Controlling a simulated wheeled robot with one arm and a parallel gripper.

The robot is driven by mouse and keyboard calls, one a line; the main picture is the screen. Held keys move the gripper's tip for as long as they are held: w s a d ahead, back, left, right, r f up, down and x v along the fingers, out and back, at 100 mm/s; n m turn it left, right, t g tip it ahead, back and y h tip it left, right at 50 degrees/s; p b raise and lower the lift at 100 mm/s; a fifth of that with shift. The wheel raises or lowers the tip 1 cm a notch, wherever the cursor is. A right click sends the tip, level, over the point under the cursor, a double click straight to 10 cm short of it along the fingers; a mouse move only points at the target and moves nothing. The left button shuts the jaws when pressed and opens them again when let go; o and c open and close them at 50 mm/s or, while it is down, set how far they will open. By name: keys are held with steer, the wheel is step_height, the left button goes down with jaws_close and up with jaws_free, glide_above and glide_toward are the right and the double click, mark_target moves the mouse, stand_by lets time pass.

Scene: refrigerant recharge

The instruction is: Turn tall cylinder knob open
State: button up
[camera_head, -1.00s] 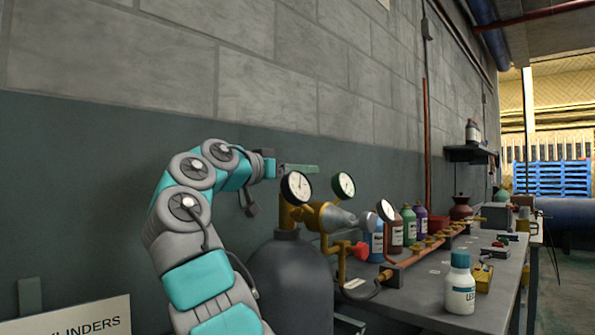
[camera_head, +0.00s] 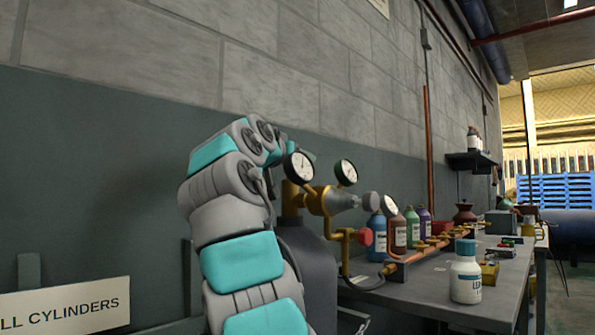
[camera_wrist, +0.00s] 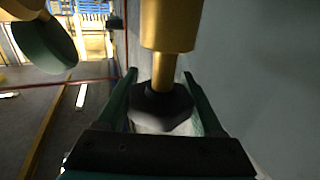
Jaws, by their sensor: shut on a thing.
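The tall dark grey cylinder (camera_head: 318,278) stands beside the bench, partly covered by my arm. A brass valve and regulator (camera_head: 318,201) with two round gauges sit on its top. In the wrist view, the dark faceted knob (camera_wrist: 162,108) sits at the end of a brass stem (camera_wrist: 164,68). My gripper (camera_wrist: 159,76) has its two green fingers on either side of this knob and is shut on it. In the head view, my arm and the gauges hide the knob and most of the gripper.
The bench (camera_head: 420,290) on the right holds a white bottle (camera_head: 466,272), several coloured bottles and a copper manifold (camera_head: 420,250). A red knob (camera_head: 364,237) sticks out below the regulator. The wall is close behind the cylinder. A sign (camera_head: 65,305) stands at lower left.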

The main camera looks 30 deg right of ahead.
steer(key=o, duration=1.4)
steer(key=shift+r+p, duration=0.1)
steer(key=shift+p, duration=0.2)
